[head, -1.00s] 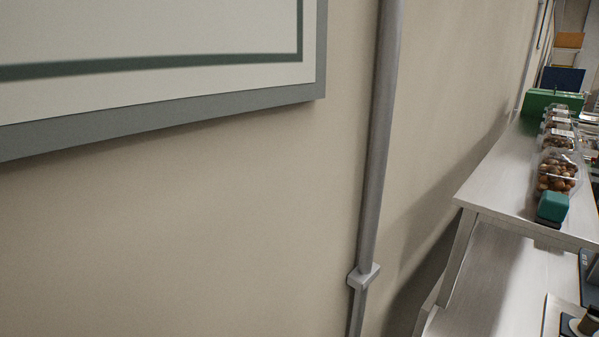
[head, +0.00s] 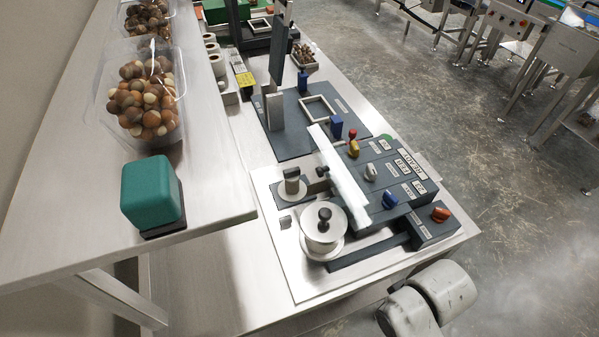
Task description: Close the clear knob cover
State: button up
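A pale, see-through panel (head: 341,180), which looks like the clear knob cover, stands raised along the left edge of the dark control box (head: 409,189). It appears open. The knobs beside it are uncovered: a yellow and red one (head: 353,144), a light grey one (head: 371,172) and a blue one (head: 390,199). My gripper is not in view; rounded pale links of my arm show at the bottom right, apart from the box.
A spool-like metal cylinder (head: 323,229) and a smaller post (head: 291,184) stand left of the panel. Open floor (head: 480,150) lies right of the bench.

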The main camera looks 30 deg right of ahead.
aim_at(323, 170)
jog(key=k+l+z, duration=0.1)
jog(key=k+z, duration=0.15)
jog(key=k+l, duration=0.25)
jog(key=l, duration=0.2)
jog(key=k+l, duration=0.25)
jog(key=l, duration=0.2)
jog(key=u, duration=0.05)
